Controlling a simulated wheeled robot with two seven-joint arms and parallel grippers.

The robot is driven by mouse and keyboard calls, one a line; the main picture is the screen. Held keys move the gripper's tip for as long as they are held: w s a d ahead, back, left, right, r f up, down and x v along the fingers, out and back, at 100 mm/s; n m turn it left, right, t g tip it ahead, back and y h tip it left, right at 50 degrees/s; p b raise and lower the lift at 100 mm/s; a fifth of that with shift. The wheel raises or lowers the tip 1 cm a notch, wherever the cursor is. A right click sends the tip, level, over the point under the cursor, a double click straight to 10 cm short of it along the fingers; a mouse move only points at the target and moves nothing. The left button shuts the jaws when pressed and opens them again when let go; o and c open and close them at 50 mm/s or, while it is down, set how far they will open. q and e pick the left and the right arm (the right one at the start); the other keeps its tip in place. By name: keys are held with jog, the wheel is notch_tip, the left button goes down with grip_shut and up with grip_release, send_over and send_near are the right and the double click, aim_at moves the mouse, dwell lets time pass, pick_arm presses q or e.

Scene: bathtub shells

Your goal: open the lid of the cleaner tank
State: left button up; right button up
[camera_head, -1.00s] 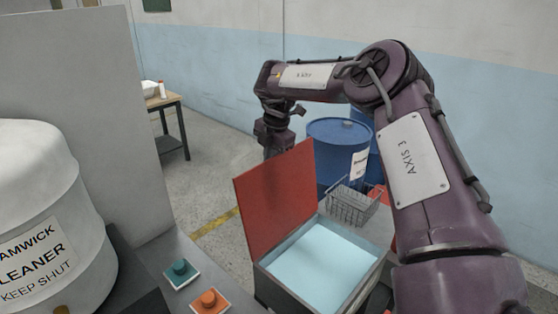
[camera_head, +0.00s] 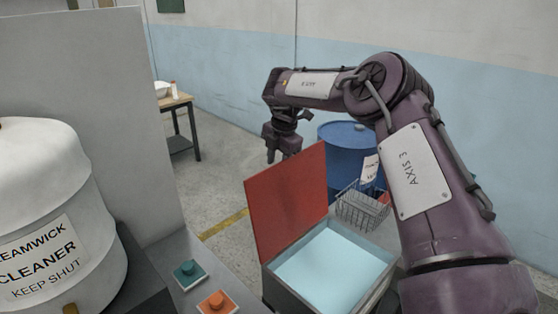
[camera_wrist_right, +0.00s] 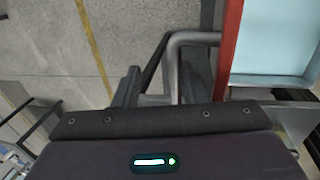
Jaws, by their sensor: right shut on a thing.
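The grey tank (camera_head: 290,290) stands at lower centre in the head view, filled with pale blue liquid (camera_head: 330,265). Its red lid (camera_head: 287,200) stands raised, near upright, along the tank's left side. In the right wrist view the lid (camera_wrist_right: 230,45) shows edge-on, with a bent grey bar handle (camera_wrist_right: 190,38) on its outer side. My right gripper (camera_wrist_right: 160,88) is shut on that handle. My left gripper is not in view.
A white drum (camera_head: 40,190) labelled cleaner, keep shut, stands at left before a grey panel (camera_head: 90,80). Teal (camera_head: 189,271) and orange (camera_head: 216,302) buttons sit beside the tank. A wire basket (camera_head: 362,208) and blue barrel (camera_head: 345,150) stand behind. Floor left of the lid is clear.

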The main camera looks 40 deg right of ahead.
jog(key=shift+r, duration=0.25)
jog(key=r, duration=0.2)
jog(key=s+r+p, duration=0.1)
jog(key=r, duration=0.4)
jog(key=shift+s+r, duration=0.3)
jog(key=shift+s, duration=0.05)
jog(key=shift+d+f, duration=0.1)
jog(key=shift+f, duration=0.05)
